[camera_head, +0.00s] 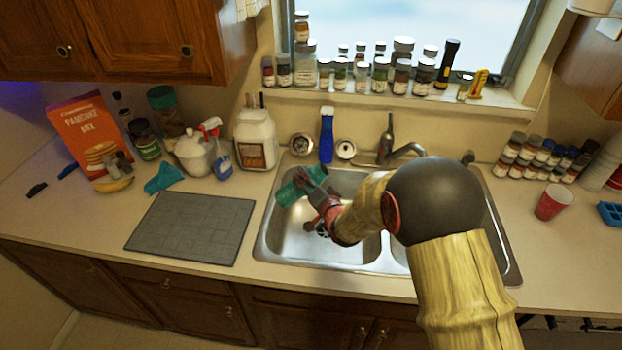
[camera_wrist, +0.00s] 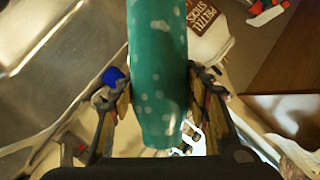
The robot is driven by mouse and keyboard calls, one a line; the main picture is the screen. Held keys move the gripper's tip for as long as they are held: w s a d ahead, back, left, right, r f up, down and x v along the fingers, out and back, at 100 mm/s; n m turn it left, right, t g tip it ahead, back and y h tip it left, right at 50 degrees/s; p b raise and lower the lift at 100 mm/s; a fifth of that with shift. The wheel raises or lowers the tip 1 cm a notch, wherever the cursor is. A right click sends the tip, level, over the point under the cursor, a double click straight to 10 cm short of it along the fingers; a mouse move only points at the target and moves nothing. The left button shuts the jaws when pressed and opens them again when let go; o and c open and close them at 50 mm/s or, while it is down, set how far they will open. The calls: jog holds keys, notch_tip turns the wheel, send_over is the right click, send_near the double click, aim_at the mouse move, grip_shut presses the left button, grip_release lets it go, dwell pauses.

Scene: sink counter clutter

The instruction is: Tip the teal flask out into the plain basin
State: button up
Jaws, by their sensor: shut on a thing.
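The teal flask (camera_head: 290,191) is held over the left basin (camera_head: 285,240) of the steel double sink, near its upper left rim. It is steeply tilted, with one end toward the lower left; I cannot tell which end is its mouth. My gripper (camera_head: 317,190) is shut around it. In the wrist view the speckled teal flask (camera_wrist: 157,75) lies between the two fingers of my gripper (camera_wrist: 160,92). No liquid or contents show coming out. My arm hides much of the right basin and the divider.
A grey mat (camera_head: 190,228) lies left of the sink. A blue bottle (camera_head: 327,135), a white jug (camera_head: 255,140) and the faucet (camera_head: 390,145) stand behind it. A red cup (camera_head: 551,202) is at the right. Jars line the windowsill.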

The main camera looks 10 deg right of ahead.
jog(key=shift+a+f+m+t+y+b, duration=0.2)
jog(key=shift+f+m+b, duration=0.15)
jog(key=shift+f+m, duration=0.2)
jog(key=shift+a+f+m+t+y+b, duration=0.1)
jog(key=shift+f+m+t+b, duration=0.1)
jog(key=shift+f+m+b, duration=0.25)
jog(key=f+m+t+b, duration=0.1)
jog(key=f+m+b, duration=0.1)
jog(key=b, duration=0.2)
jog(key=f+m+y+b, duration=0.1)
jog(key=f+m+b, duration=0.1)
jog(key=m+b, duration=0.1)
jog(key=shift+d+f+t+b, duration=0.2)
jog(key=shift+f+t+b, duration=0.2)
jog(key=shift+b, duration=0.45)
jog(key=shift+r, duration=0.1)
jog(key=shift+b, duration=0.55)
jog(key=b, duration=0.4)
jog(key=shift+f+m, duration=0.3)
jog(key=shift+d+r+b, duration=0.1)
jog(key=shift+b, duration=0.6)
